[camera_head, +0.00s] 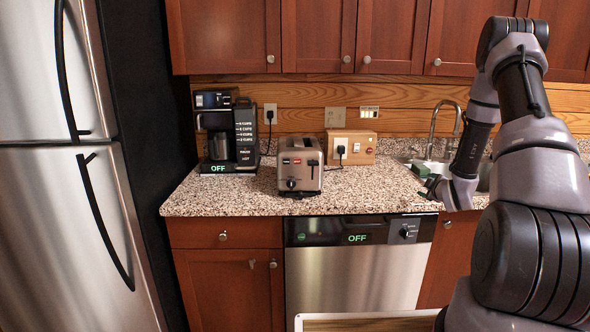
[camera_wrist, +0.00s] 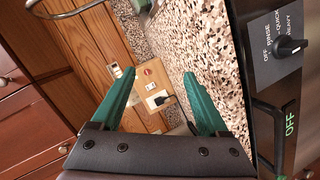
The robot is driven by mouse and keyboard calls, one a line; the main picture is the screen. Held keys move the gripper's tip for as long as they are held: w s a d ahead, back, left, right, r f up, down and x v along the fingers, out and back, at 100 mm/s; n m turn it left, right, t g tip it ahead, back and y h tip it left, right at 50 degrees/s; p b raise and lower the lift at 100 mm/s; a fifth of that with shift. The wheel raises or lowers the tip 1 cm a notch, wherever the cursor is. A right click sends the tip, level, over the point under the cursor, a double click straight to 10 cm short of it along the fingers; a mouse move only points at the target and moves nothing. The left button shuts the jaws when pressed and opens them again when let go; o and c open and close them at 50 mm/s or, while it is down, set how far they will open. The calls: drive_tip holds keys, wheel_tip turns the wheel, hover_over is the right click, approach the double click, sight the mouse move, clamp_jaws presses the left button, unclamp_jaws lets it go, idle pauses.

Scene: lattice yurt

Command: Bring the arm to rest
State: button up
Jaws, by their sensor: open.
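My arm fills the right side of the head view, bent with its elbow high near the upper cabinets. My gripper (camera_head: 430,187) is at the right part of the counter, near its front edge and left of the sink. In the wrist view my gripper (camera_wrist: 159,75) shows two green fingers spread apart with nothing between them. The speckled granite counter (camera_head: 240,193) and a wooden switch box (camera_wrist: 152,84) show beyond the fingers. The gap between gripper and counter is hard to judge.
A toaster (camera_head: 300,168) and a coffee maker (camera_head: 228,135) stand on the counter. A faucet (camera_head: 433,128) rises behind the sink. The dishwasher (camera_head: 352,275) is closed below. A fridge (camera_head: 70,200) stands left. A white-rimmed tray or board (camera_head: 300,322) shows at the bottom.

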drive_tip(key=s+a+r+m+g, duration=0.1)
drive_tip(key=s+a+r+m, duration=0.2)
drive_tip(key=r, duration=0.5)
drive_tip(key=s+a+r+m+g, duration=0.1)
drive_tip(key=s+a+r+m, duration=0.15)
drive_tip(key=r, duration=0.55)
drive_tip(key=s+a+r+m+g, duration=0.2)
drive_tip(key=s+a+r+m, duration=0.15)
drive_tip(key=r, duration=0.45)
drive_tip(key=s+a+r+m+g+y, duration=0.1)
drive_tip(key=s+a, duration=0.3)
drive_tip(key=s, duration=0.5)
drive_tip(key=s+a+r+m+g+y, duration=0.1)
drive_tip(key=s+a+r+m, duration=0.2)
drive_tip(key=s, duration=0.7)
drive_tip(key=s+a+r+m+g+y, duration=0.1)
drive_tip(key=s+a+r, duration=0.3)
drive_tip(key=s, duration=0.6)
drive_tip(key=shift+a+m+y, duration=0.4)
drive_tip(key=shift+a+m, duration=0.3)
drive_tip(key=shift+a, duration=0.55)
